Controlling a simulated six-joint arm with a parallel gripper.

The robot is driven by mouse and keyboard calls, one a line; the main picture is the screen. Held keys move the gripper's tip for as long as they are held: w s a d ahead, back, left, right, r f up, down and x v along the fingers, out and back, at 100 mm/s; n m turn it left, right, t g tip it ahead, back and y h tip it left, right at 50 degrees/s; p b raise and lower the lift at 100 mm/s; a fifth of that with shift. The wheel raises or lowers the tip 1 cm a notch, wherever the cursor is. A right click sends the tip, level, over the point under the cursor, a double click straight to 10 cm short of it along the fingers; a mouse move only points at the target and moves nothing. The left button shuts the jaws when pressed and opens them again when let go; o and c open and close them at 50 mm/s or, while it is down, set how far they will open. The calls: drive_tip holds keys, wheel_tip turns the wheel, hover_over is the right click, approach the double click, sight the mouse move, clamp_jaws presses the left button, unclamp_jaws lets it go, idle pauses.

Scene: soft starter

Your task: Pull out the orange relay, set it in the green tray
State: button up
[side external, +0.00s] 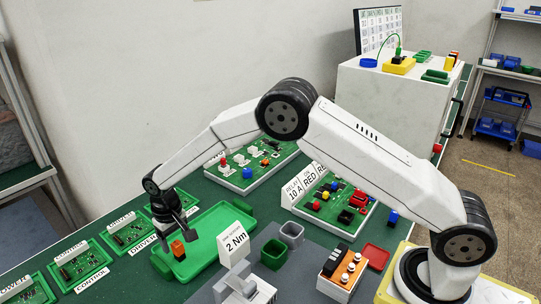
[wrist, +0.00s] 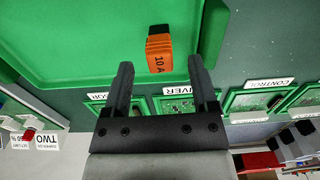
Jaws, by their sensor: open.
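The orange relay (side external: 178,248), marked 10 A, is at the near left end of the green tray (side external: 222,224), inside its outline. In the wrist view the relay (wrist: 158,54) shows over the tray's green floor (wrist: 80,40), close to a rim and corner. My gripper (side external: 180,226) is above that end of the tray, pointing down. Its two fingers are spread in the wrist view (wrist: 160,64), with the relay seen between and just beyond their tips. Clear space shows on both sides of the relay, and neither finger touches it.
Small green boards with CONTROL and DRIVER cards (side external: 128,235) line the table left of the tray. A 2 Nm sign (side external: 234,243) stands close to its right. Grey (side external: 291,235) and green (side external: 273,254) bins and a relay board (side external: 335,200) are farther right.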

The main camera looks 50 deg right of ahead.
sight(177, 243)
wheel_tip(177, 243, up, 6)
drive_tip(key=shift+r, duration=0.25)
drive_tip(key=shift+s+d+r, duration=0.3)
drive_tip(key=shift+d, duration=0.15)
drive_tip(key=shift+t, duration=0.7)
drive_tip(key=s+d+r, duration=0.1)
drive_tip(key=s+d, duration=0.2)
drive_tip(key=s+d+r, duration=0.1)
drive_tip(key=s+d, duration=0.2)
drive_tip(key=s+d+r, duration=0.1)
drive_tip(key=s+d, duration=0.2)
drive_tip(key=shift+s+r, duration=0.15)
drive_tip(key=shift+s, duration=0.1)
drive_tip(key=s+d, duration=0.3)
drive_tip(key=s, duration=0.4)
drive_tip(key=s+d+t, duration=0.1)
drive_tip(key=s+d, duration=0.2)
drive_tip(key=s, duration=0.5)
drive_tip(key=shift+s+d+f, duration=0.15)
drive_tip(key=shift+d+f, duration=0.05)
drive_tip(key=shift+d, duration=0.05)
